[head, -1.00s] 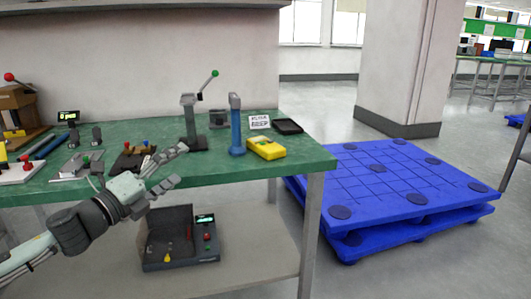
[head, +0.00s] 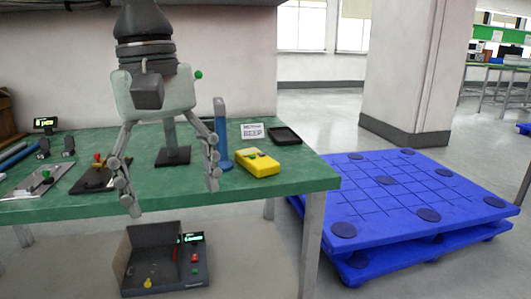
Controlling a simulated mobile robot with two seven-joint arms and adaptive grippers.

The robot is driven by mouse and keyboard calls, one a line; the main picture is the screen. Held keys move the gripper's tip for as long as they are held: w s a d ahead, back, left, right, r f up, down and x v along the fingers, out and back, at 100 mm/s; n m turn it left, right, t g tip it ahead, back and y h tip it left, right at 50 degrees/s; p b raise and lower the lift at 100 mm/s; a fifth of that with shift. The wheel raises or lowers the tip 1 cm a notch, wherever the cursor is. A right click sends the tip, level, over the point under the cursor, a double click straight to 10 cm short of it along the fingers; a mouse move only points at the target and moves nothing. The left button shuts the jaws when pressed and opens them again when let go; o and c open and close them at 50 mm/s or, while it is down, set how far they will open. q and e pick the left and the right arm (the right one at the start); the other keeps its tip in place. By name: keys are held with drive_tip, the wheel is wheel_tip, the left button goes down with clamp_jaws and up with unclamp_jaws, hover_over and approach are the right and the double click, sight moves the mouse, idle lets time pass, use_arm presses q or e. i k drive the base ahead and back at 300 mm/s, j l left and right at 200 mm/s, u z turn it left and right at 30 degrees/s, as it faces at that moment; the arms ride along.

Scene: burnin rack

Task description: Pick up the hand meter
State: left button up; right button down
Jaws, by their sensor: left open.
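The hand meter, a yellow handheld box (head: 257,165) with a dark face and a green detail, lies on the green bench top (head: 310,177) near its front right part. My left gripper (head: 174,198) hangs fingers down in front of the bench in the picture, to the left of the meter. Its two fingers are spread wide with nothing between them. The right fingertip shows left of the meter, apart from it in the picture. My right gripper is not in view.
A blue upright post (head: 221,135) stands just left of the meter. A small sign (head: 252,131) and a black tray (head: 285,136) sit behind it. A blue pallet (head: 400,195) stands right of the bench.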

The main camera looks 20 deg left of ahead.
sight(261, 167)
drive_tip(key=i, duration=1.1)
